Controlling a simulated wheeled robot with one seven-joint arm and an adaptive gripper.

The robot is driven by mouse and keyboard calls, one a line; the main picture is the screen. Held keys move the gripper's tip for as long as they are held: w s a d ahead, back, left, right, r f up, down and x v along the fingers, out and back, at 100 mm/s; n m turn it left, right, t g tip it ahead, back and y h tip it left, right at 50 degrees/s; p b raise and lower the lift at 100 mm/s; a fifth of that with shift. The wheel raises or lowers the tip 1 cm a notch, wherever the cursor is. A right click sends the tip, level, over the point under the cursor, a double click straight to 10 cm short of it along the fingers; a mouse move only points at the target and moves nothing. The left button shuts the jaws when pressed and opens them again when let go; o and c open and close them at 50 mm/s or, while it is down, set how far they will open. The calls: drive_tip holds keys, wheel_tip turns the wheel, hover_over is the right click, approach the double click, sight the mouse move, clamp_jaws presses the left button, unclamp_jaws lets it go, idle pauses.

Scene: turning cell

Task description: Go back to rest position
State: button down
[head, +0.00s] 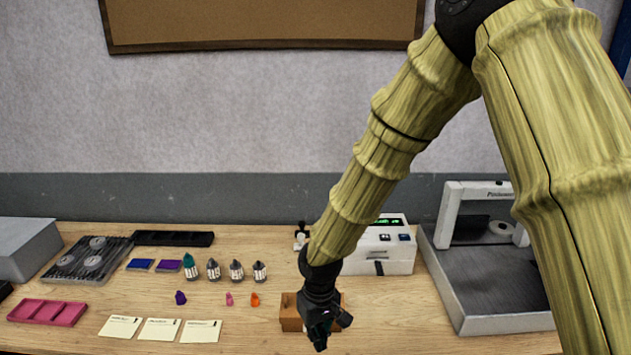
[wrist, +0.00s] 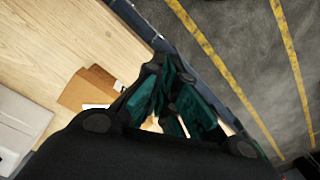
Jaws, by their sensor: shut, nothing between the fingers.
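My gripper (head: 323,328) hangs at the end of my arm near the table's front edge, in front of a small brown box (head: 290,313). The gripper hides part of that box. In the wrist view, the fingers (wrist: 175,100) are together with nothing between them. The brown box (wrist: 85,88) shows there to the left of the fingers, apart from them.
The wooden table (head: 250,340) holds several small bottles (head: 236,270), three paper notes (head: 160,330), a pink tray (head: 48,312), a white device (head: 385,255) and a grey machine (head: 490,280). A striped floor (wrist: 245,60) lies beyond the table edge.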

drive_tip(key=s+d+f+m+y+b, duration=0.15)
drive_tip(key=s+d+f, duration=0.3)
drive_tip(key=f, duration=0.65)
drive_tip(key=s+d+f+m+y+b, duration=0.1)
drive_tip(key=s+d+f+m+b, duration=0.15)
drive_tip(key=s+f, duration=0.65)
drive_tip(key=s+d+f+m+h+b, duration=0.2)
drive_tip(key=s+d+f+b, duration=0.4)
drive_tip(key=s+d+f, duration=0.8)
wheel_tip(320, 180, down, 3)
drive_tip(key=shift+s+d+h, duration=0.3)
drive_tip(key=shift+d+h, duration=0.05)
drive_tip(key=shift+d, duration=0.4)
